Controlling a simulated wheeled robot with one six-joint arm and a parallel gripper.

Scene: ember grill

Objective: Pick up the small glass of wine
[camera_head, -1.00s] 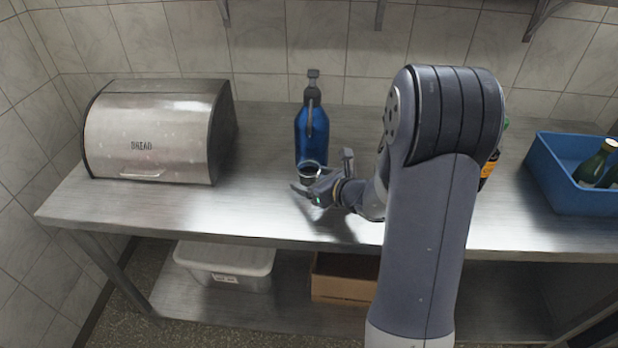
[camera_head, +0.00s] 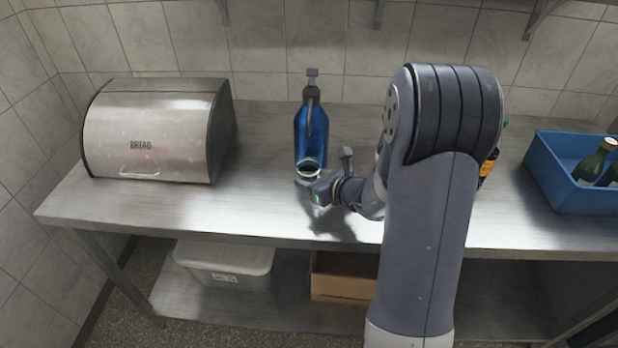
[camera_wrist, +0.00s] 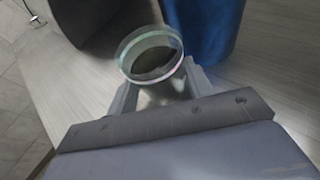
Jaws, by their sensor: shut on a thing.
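The small glass of wine (camera_wrist: 150,54) has a clear round rim and dark liquid inside. In the wrist view it stands between the two fingers of my gripper (camera_wrist: 160,92), which is shut on it. In the head view the glass (camera_head: 309,168) shows at the tip of my gripper (camera_head: 308,182), just in front of the blue bottle. The lower part of the glass is hidden by my gripper. I cannot tell whether its base touches the table.
A blue bottle (camera_head: 311,135) with a dark top stands right behind the glass. A metal bread box (camera_head: 150,130) is at left. A blue crate (camera_head: 560,185) with green bottles is at right. The steel table (camera_head: 250,205) is clear between bread box and gripper.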

